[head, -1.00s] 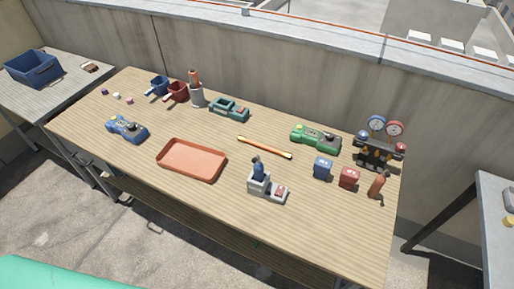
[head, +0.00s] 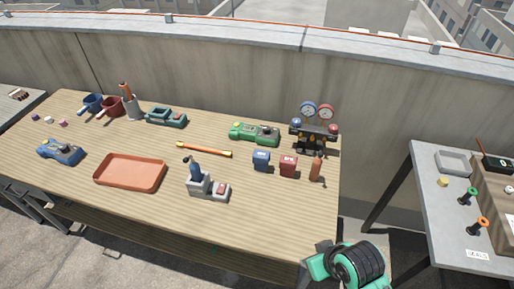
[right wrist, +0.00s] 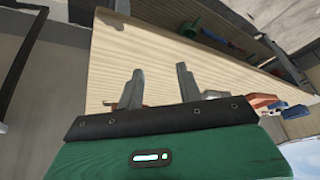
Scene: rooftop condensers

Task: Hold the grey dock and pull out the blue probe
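The grey dock (head: 198,189) stands on the wooden table near its front middle in the head view. The blue probe (head: 195,170) stands upright in it, tilted slightly left. A red block sits on the dock's low right part. My right gripper shows in the right wrist view (right wrist: 157,85), its two grey fingers apart with nothing between them. In the head view only a green and black part of my right arm shows, at the bottom right, clear of the dock. My left gripper is in neither current view.
An orange tray (head: 129,173) lies left of the dock. A yellow-orange rod (head: 204,150) lies behind it. Blue box (head: 261,160), red box (head: 288,166) and a brown bottle (head: 316,169) stand to the right, before a gauge set (head: 316,128). A grey side table (head: 450,225) stands at right.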

